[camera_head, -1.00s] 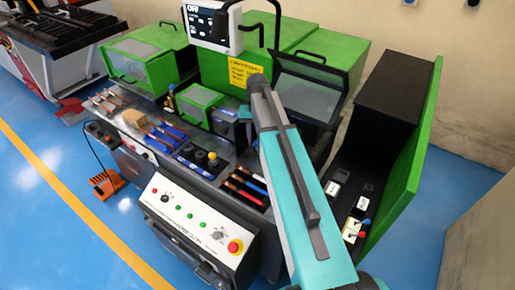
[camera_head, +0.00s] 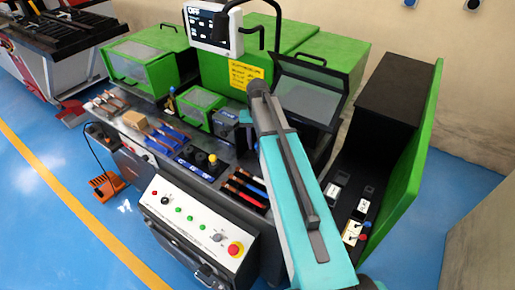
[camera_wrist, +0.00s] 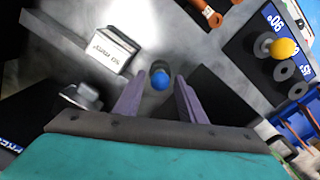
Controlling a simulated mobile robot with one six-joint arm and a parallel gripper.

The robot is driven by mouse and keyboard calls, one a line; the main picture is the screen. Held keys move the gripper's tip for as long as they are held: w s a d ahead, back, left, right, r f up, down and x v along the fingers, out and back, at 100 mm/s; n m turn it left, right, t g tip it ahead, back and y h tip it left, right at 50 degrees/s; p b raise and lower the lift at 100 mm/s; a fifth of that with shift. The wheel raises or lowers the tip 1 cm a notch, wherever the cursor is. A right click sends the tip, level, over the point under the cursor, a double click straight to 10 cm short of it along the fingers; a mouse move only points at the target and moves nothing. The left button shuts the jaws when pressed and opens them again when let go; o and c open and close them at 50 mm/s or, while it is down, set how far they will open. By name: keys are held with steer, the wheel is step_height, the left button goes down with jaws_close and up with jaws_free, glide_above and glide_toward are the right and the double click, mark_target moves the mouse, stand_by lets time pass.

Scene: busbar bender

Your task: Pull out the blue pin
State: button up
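The blue pin (camera_wrist: 160,79) shows in the wrist view as a round blue head on a dark shaft, standing in a grey metal surface. My gripper (camera_wrist: 160,88) is open, with its two purple-grey fingers on either side of the line to the pin. The blue head shows in the gap between the fingertips, and no finger visibly touches it. How far the fingertips are from the pin in depth I cannot tell. In the head view my arm covers the gripper and I cannot make out this pin.
A white labelled block (camera_wrist: 112,49) stands to the pin's left in the wrist view. A yellow knob (camera_wrist: 284,48) on a 90° plate is at the right. In the head view, a raised clear-windowed cover (camera_head: 310,92) stands beside my arm.

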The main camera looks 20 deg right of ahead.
jaws_close()
steer(key=shift+r+p, duration=1.3)
steer(key=shift+r, duration=0.65)
stand_by(0.6)
steer(key=shift+r+p, duration=1.5)
steer(key=shift+r, duration=0.9)
